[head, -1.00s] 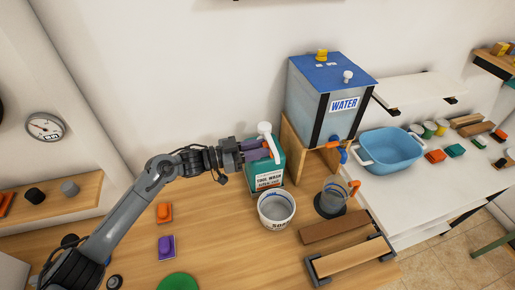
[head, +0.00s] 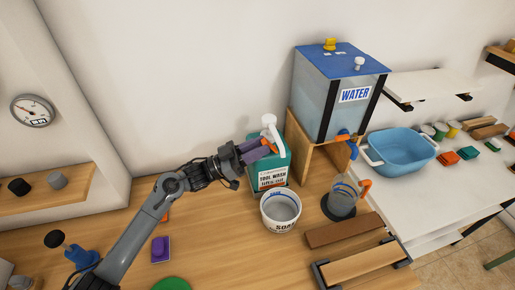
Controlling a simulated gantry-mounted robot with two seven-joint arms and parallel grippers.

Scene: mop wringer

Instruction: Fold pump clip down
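A teal "TOOL WASH" jug (head: 277,160) with a white pump head (head: 269,124) stands upright on the wooden bench. A small orange part (head: 269,144), which looks like the pump clip, shows at the pump's left side, just below the head. My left gripper (head: 259,150) has its purple fingers at the jug's upper left, right by the orange part. Whether the fingers touch it, and how far apart they are, is too small to tell. My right gripper is not in view.
A white soap bucket (head: 281,211) stands in front of the jug. A blue-lidded water tank (head: 338,95) on a wooden stand is to the right, with a clear jug (head: 342,199) below its tap. A blue basin (head: 400,152) sits farther right.

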